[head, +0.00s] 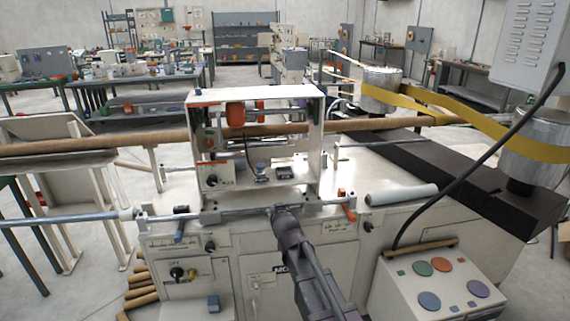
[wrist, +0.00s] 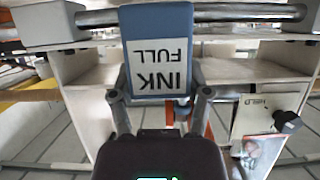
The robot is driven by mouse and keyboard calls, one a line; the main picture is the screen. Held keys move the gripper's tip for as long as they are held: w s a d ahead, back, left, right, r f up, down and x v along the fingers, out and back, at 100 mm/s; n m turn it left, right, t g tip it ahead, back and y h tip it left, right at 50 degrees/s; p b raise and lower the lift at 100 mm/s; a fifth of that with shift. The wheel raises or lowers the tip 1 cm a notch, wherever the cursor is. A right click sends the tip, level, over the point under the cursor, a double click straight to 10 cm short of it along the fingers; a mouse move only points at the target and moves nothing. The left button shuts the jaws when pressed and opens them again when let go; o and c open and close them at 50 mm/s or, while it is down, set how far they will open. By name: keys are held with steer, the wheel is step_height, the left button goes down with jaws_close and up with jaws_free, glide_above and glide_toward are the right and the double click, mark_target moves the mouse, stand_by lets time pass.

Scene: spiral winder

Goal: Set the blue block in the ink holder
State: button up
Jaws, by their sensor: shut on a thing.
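The blue block (wrist: 175,22), with a white label reading INK FULL upside down, is between the fingers of my gripper (wrist: 161,97) in the wrist view. My gripper is shut on it. In the head view my gripper (head: 279,211) is at the front lower edge of the white open frame (head: 314,150), by the horizontal rod. The held block is mostly hidden there. A small blue-grey piece on a dark base (head: 262,172) sits inside the frame, behind my gripper. I cannot tell for sure which part is the ink holder.
A metal rod (head: 70,219) runs along the machine's front. A white roll (head: 402,195) lies to the right on the machine top. Another small blue block (head: 213,302) sits on a low ledge at the front. A control box with round buttons (head: 440,285) stands front right.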

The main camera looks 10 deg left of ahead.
step_height(320, 180, up, 16)
steer(key=p, duration=1.4)
steer(key=shift+a, duration=0.35)
steer(key=shift+w+f, duration=0.1)
steer(key=shift+f, duration=0.05)
steer(key=w, duration=0.5)
steer(key=w+d+f, duration=0.1)
steer(key=w, duration=0.3)
steer(key=w+b, duration=0.1)
steer(key=w, duration=0.4)
steer(key=shift+w+d+f, duration=0.15)
steer(key=shift+w+d, duration=0.05)
steer(key=shift+w, duration=0.1)
steer(key=shift+w, duration=0.1)
steer(key=shift+w, duration=0.2)
steer(key=shift+w+f+b, duration=0.35)
steer(key=shift+f+b, duration=0.2)
steer(key=shift+f, duration=0.05)
steer(key=shift+f+b, duration=1.25)
steer(key=shift+d+f, duration=0.1)
steer(key=shift+f, duration=0.05)
